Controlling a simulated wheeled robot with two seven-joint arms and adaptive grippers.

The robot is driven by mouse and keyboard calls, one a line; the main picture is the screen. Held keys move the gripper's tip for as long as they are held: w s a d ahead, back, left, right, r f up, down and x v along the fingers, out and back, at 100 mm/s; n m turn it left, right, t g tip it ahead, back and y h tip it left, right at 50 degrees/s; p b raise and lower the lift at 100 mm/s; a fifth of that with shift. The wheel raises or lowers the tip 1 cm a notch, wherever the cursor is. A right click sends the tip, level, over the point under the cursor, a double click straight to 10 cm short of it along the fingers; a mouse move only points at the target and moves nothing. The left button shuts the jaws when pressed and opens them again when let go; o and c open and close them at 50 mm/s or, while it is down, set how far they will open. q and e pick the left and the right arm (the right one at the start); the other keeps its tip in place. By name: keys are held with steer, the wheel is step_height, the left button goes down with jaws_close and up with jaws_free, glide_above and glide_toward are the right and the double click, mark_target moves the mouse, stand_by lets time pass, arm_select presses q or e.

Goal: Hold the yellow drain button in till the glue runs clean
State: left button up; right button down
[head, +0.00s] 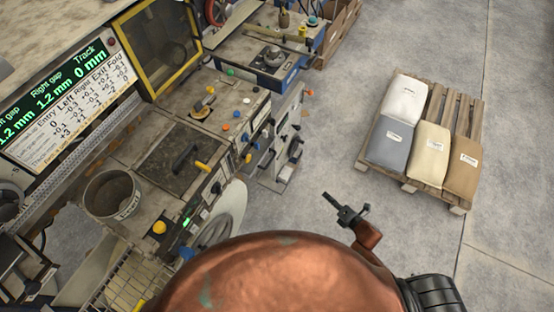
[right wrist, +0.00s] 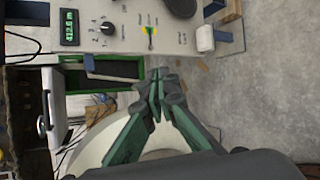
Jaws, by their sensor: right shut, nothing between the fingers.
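A round yellow button (head: 159,227) sits on the front edge of the machine, right of the metal bucket (head: 112,193). I cannot read a label on it, so I cannot tell for certain that it is the drain button. My right gripper (head: 330,198) is shut and empty, over the open floor right of the machine and well apart from the button. Any glue flow is not visible. My left gripper is out of view.
A display board (head: 60,100) shows gap and track readings. A pallet (head: 455,200) with several sacks stands at the right. A pale roll (head: 228,210) and several coloured knobs line the machine's near side. The floor between machine and pallet is clear.

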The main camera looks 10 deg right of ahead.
steer(key=w+a+r+n+y+p, duration=0.1)
steer(key=a+r+n+y, duration=0.3)
steer(key=r, duration=0.5)
steer(key=a+r+n+y, duration=0.1)
steer(key=a+r+n, duration=0.45)
steer(key=r, duration=0.25)
steer(key=n+g+y+p, duration=0.15)
steer(key=n+y, duration=0.35)
steer(key=n, duration=0.5)
glide_toward(248, 159)
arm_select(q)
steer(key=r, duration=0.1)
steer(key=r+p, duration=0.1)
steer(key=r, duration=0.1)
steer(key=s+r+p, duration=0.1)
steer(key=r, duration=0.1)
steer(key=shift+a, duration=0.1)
arm_select(e)
steer(key=x, duration=0.6)
steer(key=shift+w+f, duration=0.5)
steer(key=shift+f, duration=0.05)
steer(key=shift+a, duration=0.1)
